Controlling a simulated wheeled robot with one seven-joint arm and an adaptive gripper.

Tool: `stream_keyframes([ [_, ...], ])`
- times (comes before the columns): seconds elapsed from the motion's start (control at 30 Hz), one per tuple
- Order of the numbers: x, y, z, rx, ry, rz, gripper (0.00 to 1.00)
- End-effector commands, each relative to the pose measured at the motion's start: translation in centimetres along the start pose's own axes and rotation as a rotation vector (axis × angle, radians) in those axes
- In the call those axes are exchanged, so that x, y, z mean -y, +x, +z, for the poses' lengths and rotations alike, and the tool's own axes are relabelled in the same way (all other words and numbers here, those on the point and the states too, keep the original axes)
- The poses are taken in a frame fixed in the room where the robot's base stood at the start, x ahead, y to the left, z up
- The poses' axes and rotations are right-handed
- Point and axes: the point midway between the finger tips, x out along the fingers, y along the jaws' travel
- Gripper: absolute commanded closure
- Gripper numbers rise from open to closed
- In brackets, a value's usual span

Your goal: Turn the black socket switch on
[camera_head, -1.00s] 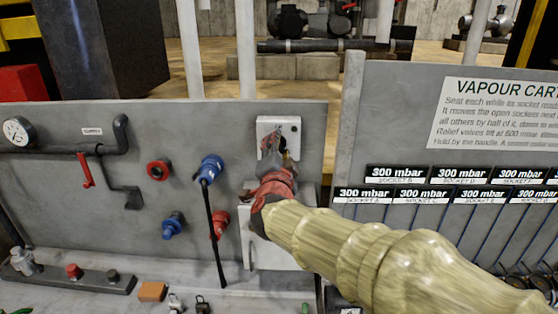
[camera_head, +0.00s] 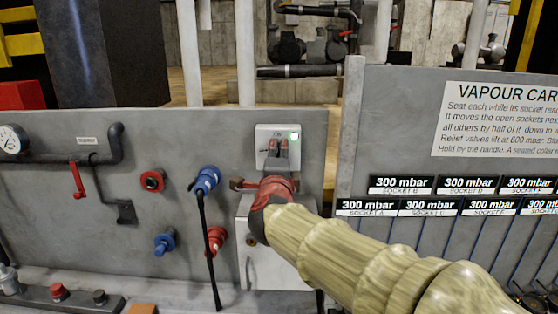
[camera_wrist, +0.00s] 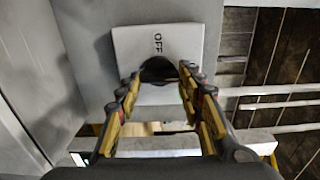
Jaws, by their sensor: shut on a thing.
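The socket switch plate (camera_head: 264,133) is a pale square on the grey panel, with a small green light (camera_head: 295,136) glowing at its upper right. My gripper (camera_head: 277,146) reaches up to the plate from below, its fingers over the plate's lower middle. The wrist view shows the plate (camera_wrist: 130,42) with the word OFF and a dark rounded switch (camera_wrist: 158,67) at its edge. My gripper (camera_wrist: 160,78) is shut on this switch, one finger on each side. The fingers hide part of the switch, so its exact setting is hard to see.
A white box (camera_head: 262,262) sits below the plate, behind my wrist. A blue plug (camera_head: 207,178) with a black cable and a red socket (camera_head: 215,240) are to the left. A labelled panel (camera_head: 400,110) stands to the right.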

Motion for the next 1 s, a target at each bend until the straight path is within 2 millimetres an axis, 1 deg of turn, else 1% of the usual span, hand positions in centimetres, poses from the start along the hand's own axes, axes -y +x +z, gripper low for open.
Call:
stream_keyframes([
  [0.4,-0.02,0.02,-0.01,0.0,0.008,0.001,0.88],
  [0.43,-0.02,0.02,-0.01,0.0,0.008,0.0,0.62],
  [0.73,-0.02,0.01,-0.01,0.0,0.007,0.0,0.45],
  [1.0,-0.02,0.0,0.0,0.0,0.007,0.0,0.44],
])
